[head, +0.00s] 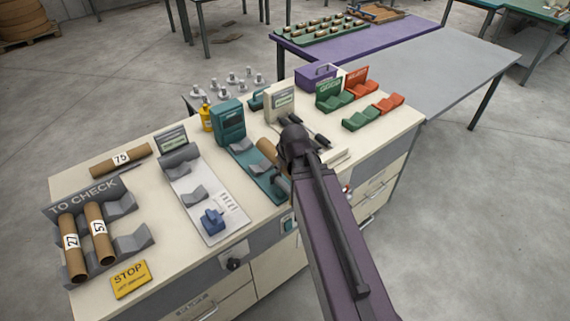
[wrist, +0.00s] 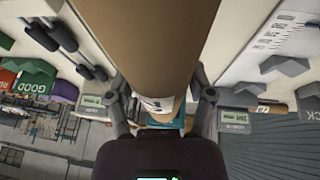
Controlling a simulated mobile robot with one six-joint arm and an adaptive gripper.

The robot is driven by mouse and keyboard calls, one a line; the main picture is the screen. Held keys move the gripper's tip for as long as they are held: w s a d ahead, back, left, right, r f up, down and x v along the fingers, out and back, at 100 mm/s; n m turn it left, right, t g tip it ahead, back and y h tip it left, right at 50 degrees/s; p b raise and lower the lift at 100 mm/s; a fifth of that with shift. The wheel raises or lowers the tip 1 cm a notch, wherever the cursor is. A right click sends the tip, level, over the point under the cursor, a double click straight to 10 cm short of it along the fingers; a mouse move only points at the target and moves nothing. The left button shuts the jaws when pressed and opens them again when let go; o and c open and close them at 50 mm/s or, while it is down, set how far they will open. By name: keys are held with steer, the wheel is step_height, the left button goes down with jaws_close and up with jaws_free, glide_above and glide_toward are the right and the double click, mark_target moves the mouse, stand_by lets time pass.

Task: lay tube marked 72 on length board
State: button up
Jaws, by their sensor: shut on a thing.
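My gripper (wrist: 160,108) is shut on a brown cardboard tube (wrist: 155,45), which runs up the wrist view between the fingers. Its white label is partly hidden, so I cannot read its number. In the head view the held tube (head: 267,150) shows beside my wrist, over the teal stand's right side; I cannot tell if it touches. The length board (head: 226,219), pale with grey cradles and a blue slider (head: 212,221), lies left of the teal stand. Its cradles hold no tube.
The TO CHECK rack (head: 135,242) holds two tubes, seemingly marked 27 (head: 72,255) and 57 (head: 100,240). A tube marked 75 (head: 121,160) lies behind it. Teal stand (head: 240,142), yellow bottle (head: 206,117), green cradles (head: 361,118) and red cradles (head: 389,103) stand around.

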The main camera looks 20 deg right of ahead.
steer(key=shift+r+p, duration=2.5)
steer(key=shift+r, duration=0.1)
steer(key=shift+f, duration=0.1)
steer(key=shift+f+b, duration=0.6)
steer(key=shift+b, duration=0.1)
steer(key=shift+r, duration=0.1)
